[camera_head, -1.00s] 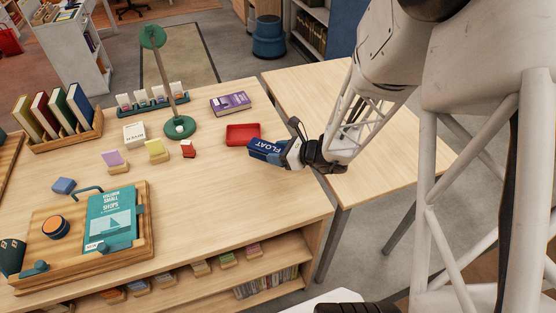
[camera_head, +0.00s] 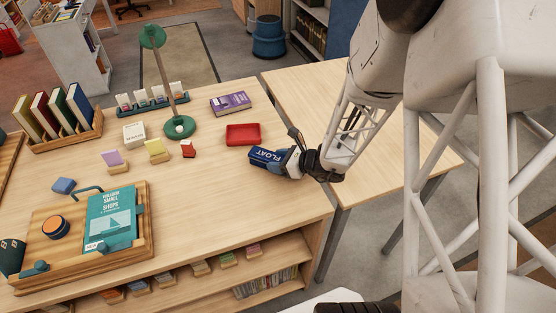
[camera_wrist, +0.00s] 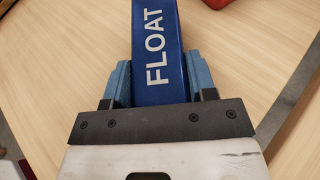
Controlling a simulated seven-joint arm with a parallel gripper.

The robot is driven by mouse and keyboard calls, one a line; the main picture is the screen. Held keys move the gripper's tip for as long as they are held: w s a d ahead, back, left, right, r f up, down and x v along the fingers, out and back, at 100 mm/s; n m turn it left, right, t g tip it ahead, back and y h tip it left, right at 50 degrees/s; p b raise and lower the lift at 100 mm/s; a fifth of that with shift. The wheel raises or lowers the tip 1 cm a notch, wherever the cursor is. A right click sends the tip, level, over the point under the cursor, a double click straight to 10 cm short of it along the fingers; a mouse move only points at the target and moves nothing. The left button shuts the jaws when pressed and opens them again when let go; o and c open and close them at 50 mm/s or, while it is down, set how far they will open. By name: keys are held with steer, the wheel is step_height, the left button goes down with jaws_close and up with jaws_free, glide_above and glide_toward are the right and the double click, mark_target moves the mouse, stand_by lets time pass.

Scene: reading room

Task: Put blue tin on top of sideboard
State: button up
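The blue tin (camera_head: 263,156), marked FLOAT in white, is at the right part of the shelved wooden unit's top (camera_head: 240,195). It also fills the upper middle of the wrist view (camera_wrist: 157,45). My gripper (camera_head: 281,159) comes from the right and is shut on the tin, with one blue finger along each side (camera_wrist: 158,80). I cannot tell whether the tin's underside touches the wood. No label shows which piece of furniture is the sideboard; a plain wooden table (camera_head: 300,80) adjoins at the right.
A purple book (camera_head: 230,103), a green lamp (camera_head: 180,127) and card stands (camera_head: 157,151) are farther left. A wooden tray (camera_head: 140,247) holds a teal book (camera_head: 110,218). Bare wood lies in front of the tin.

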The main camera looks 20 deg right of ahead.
steer(key=o, duration=0.4)
steer(key=shift+r, duration=0.15)
steer(key=shift+v, duration=6)
steer(key=shift+r, duration=0.1)
